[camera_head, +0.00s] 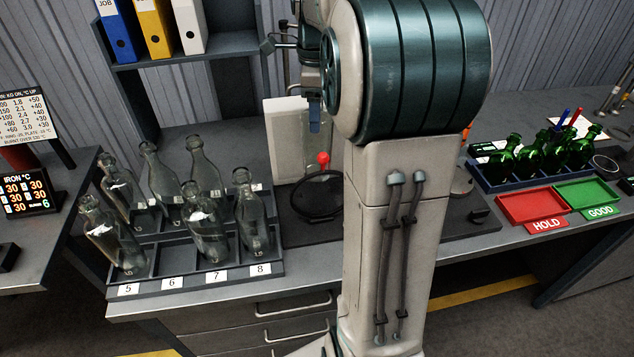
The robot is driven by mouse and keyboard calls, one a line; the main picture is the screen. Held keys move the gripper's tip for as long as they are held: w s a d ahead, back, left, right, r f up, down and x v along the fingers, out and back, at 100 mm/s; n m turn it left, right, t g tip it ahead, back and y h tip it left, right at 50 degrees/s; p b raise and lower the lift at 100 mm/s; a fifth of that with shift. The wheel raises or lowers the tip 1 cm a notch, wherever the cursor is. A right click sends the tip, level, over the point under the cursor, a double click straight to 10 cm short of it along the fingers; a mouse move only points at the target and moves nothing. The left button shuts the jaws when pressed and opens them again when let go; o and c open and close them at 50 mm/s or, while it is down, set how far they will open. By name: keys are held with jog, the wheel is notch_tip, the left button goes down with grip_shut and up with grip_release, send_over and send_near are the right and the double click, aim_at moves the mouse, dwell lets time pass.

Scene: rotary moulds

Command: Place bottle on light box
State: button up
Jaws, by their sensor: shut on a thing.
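My gripper (313,92) is only partly in view at the top centre, in front of the back wall, mostly hidden behind my own arm. Several clear glass bottles (204,225) stand in a dark numbered rack (190,285) on the left of the bench. The place at label 6 in the front row looks empty. A pale upright box (284,137), perhaps the light box, stands at the back of the bench, left of my arm, its right side covered.
On the right are a crate of green bottles (542,152), a red HOLD tray (531,206) and a green GOOD tray (588,192). Binders (155,27) stand on a shelf above.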

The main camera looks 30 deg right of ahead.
aim_at(316, 142)
notch_tip(316, 142, down, 9)
jog(key=shift+r+p, duration=0.2)
jog(key=shift+p, duration=0.25)
jog(key=shift+f, duration=0.15)
jog(key=o, duration=1.5)
